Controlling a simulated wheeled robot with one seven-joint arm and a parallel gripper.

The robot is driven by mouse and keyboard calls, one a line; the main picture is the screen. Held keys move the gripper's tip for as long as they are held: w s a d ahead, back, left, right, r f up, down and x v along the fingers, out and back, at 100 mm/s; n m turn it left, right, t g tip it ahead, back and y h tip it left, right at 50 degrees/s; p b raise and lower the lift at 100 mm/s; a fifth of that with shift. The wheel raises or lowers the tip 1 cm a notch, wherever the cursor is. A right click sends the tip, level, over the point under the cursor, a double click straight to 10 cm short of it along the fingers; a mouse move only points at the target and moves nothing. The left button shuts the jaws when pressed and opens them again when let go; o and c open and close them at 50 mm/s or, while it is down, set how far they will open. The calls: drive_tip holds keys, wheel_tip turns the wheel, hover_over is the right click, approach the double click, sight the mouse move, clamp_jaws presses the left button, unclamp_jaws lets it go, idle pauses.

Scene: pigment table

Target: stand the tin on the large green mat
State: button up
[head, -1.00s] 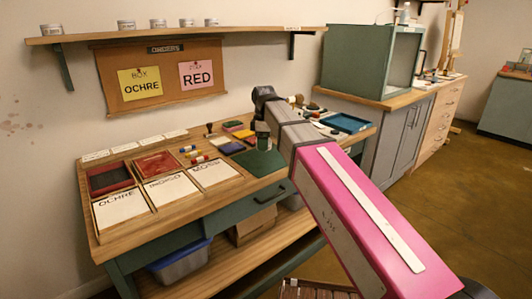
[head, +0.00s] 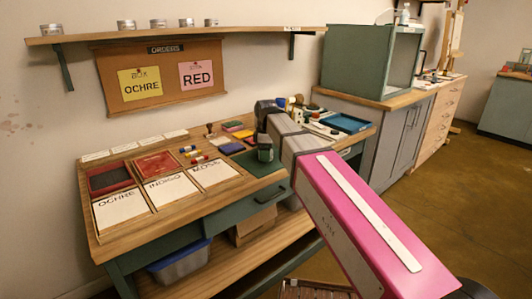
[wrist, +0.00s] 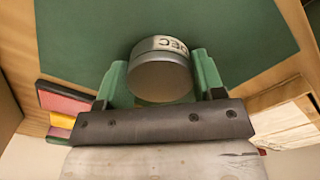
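The tin (wrist: 158,76) is a grey metal cylinder with dark lettering on its side, in the middle of the wrist view. My gripper (wrist: 160,85) has a green finger on each side of it, close against the tin, and appears shut on it. The large green mat (wrist: 80,40) fills the background behind the tin. In the head view, my gripper (head: 265,154) is low over the green mat (head: 254,168); the tin is mostly hidden there by the fingers. I cannot tell whether the tin touches the mat.
Coloured pads (head: 231,126) lie behind the mat. Small red, blue and yellow pieces (head: 196,155) lie to its left, near the trays marked OCHRE, INDIGO and MOSS (head: 215,173). A blue tray (head: 346,122) stands to the right. An orders board (head: 160,77) hangs on the wall.

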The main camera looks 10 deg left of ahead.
drive_tip(key=o, duration=0.4)
drive_tip(key=shift+c, duration=0.2)
drive_tip(key=shift+r, duration=0.1)
wheel_tip(320, 180, up, 12)
idle(0.4)
